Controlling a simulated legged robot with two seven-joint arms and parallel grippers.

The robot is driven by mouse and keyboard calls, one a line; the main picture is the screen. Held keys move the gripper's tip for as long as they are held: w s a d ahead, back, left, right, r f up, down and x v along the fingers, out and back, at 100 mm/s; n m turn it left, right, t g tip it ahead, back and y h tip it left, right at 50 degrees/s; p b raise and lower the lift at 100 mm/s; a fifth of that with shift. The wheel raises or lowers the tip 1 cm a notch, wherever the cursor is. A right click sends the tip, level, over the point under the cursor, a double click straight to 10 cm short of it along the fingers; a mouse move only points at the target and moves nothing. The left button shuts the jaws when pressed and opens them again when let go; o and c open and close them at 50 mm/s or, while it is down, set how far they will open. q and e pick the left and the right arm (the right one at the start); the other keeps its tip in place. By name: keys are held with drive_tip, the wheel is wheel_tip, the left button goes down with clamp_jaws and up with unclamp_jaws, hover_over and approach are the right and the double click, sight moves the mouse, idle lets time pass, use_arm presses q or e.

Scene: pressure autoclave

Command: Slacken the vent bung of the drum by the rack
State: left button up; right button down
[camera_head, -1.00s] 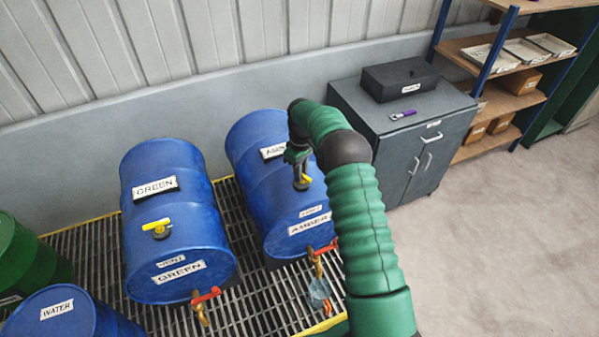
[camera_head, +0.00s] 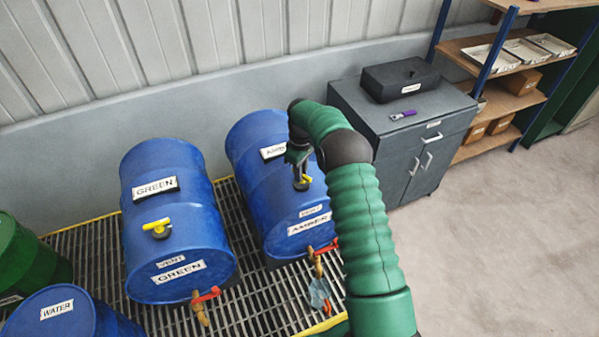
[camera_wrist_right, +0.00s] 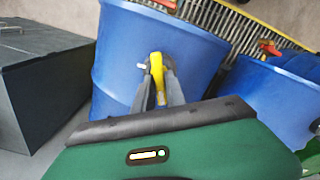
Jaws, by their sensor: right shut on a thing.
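The blue drum labelled AMBER (camera_head: 272,207) lies on the grating, closest to the grey cabinet and rack. Its yellow vent bung (camera_head: 304,180) sits on the upper side of the drum, and it also shows in the right wrist view (camera_wrist_right: 156,70). My right gripper (camera_head: 301,176) comes down over the drum. Its two fingers are shut on the bung's yellow handle, one on each side, as the right wrist view shows (camera_wrist_right: 157,88). The fingers partly hide the bung. My left gripper is not in view.
A blue GREEN drum (camera_head: 195,225) with its own yellow bung (camera_head: 157,228) lies to the left. Red-handled taps stick out at the drum fronts. A grey cabinet (camera_head: 400,150) carries a black box (camera_head: 408,78) and a purple-handled tool (camera_head: 403,115). Shelving (camera_head: 510,75) stands at the right.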

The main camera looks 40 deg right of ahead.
drive_tip(key=shift+d+r, duration=0.25)
drive_tip(key=shift+d, duration=0.05)
idle(0.4)
drive_tip(key=c, duration=1.6)
unclamp_jaws()
drive_tip(key=shift+c, duration=0.2)
drive_tip(key=shift+o, duration=1.4)
drive_tip(key=shift+s+f, duration=0.1)
drive_tip(key=shift+s, duration=0.1)
drive_tip(key=shift+w, duration=0.1)
drive_tip(key=shift+w+r, duration=0.1)
drive_tip(key=shift+r, duration=0.2)
wheel_tip(320, 180, up, 6)
drive_tip(key=shift+r+b, duration=0.2)
drive_tip(key=shift+b, duration=0.8)
wheel_tip(320, 180, up, 10)
drive_tip(key=shift+f, duration=0.15)
